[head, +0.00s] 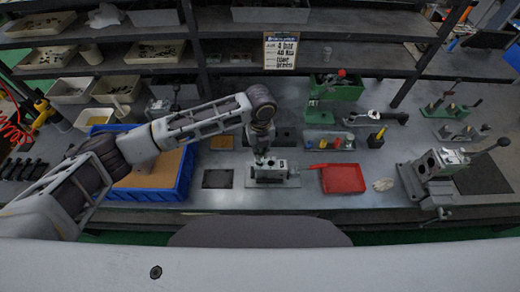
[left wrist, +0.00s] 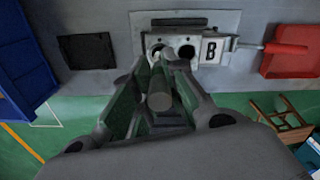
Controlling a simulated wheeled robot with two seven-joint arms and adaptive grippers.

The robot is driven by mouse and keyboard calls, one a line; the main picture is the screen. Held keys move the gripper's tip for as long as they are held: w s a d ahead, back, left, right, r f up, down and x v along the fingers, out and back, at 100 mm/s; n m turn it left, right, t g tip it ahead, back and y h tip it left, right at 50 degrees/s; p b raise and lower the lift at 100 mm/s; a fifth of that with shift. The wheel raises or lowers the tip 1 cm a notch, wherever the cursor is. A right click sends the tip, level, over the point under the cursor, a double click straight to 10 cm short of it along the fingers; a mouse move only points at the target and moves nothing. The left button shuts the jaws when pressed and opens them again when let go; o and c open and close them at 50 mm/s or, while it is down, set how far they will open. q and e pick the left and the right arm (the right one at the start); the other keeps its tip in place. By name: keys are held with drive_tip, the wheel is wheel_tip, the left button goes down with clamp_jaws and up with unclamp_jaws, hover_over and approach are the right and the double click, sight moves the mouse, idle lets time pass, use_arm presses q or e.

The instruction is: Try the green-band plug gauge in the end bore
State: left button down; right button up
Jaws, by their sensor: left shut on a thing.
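The grey valve block (head: 272,175) stands on the bench in front of me. In the left wrist view the block (left wrist: 211,34) shows a "B" label and two dark round bores on its face. My left gripper (head: 262,154) is above the block, pointing down, and is shut on a grey cylindrical plug gauge (left wrist: 160,97). The gauge's far end is near the left bore, partly hidden by the fingers. I cannot tell whether it is inside, and I cannot make out a green band. My right gripper is not in view.
A red tray (head: 342,179) lies right of the block, with a red-handled tool (head: 318,166) between them. A gauge rack (head: 330,142) stands behind. A blue tray (head: 185,180) is at left, beside a dark pad (head: 217,179). A clamp fixture (head: 432,176) stands at right.

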use_arm(q)
drive_tip(key=shift+f+b, duration=0.45)
drive_tip(key=shift+f, duration=1.4)
idle(1.5)
drive_tip(key=shift+r+p, duration=0.45)
drive_tip(key=shift+r, duration=0.15)
idle(1.1)
drive_tip(key=shift+r, duration=0.1)
idle(0.4)
drive_tip(key=shift+r, duration=2.9)
drive_tip(key=shift+w+a, duration=0.1)
drive_tip(key=shift+w, duration=0.05)
